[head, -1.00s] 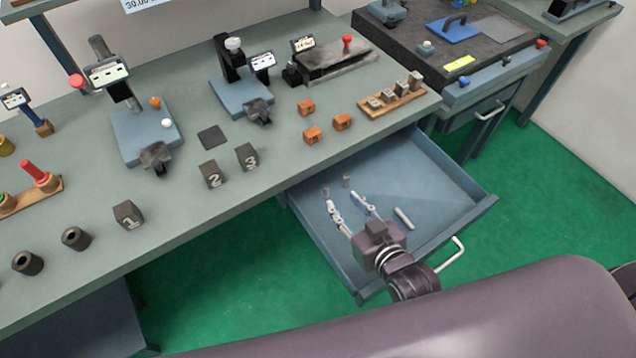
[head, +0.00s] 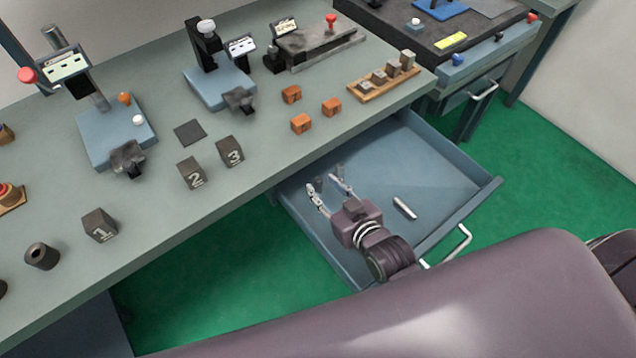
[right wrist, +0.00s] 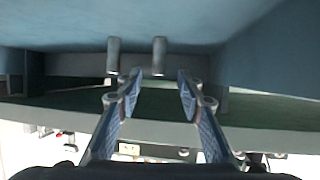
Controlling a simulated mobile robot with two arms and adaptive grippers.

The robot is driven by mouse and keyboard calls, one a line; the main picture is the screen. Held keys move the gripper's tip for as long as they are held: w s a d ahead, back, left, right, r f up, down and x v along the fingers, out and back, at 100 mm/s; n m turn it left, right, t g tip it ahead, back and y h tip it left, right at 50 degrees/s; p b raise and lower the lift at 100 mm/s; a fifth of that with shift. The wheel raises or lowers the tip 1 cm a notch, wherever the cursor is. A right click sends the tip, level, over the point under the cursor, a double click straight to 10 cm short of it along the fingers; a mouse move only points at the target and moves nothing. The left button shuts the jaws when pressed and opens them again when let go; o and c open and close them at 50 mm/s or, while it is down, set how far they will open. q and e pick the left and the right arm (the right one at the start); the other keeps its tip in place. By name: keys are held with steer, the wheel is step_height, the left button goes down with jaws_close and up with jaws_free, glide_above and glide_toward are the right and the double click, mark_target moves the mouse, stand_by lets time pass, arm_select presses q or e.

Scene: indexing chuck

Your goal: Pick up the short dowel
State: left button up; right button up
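My right gripper (head: 326,180) is open and low in the pulled-out blue drawer (head: 440,165). A small grey dowel (head: 318,184) shows between its fingers, nearer the left one, in the head view. In the right wrist view, where the drawer floor is at the top, two short grey dowels stand on end side by side. One dowel (right wrist: 160,56) lines up between the open fingertips (right wrist: 159,76); the other dowel (right wrist: 113,57) is outside the left finger. Neither is gripped. A longer pale dowel (head: 404,207) lies on the drawer floor, right of the gripper. My left gripper is out of view.
The workbench (head: 275,175) edge borders the drawer on the left and back. On it are several orange blocks (head: 301,124), numbered dark blocks (head: 230,151) and a wooden rack (head: 384,77). The drawer's right half is mostly clear; its handle (head: 448,247) is at the front.

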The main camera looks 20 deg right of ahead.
mark_target(319, 180)
steer(key=x, duration=0.4)
steer(key=shift+w, duration=0.2)
steer(key=shift+d, duration=0.1)
jaws_close()
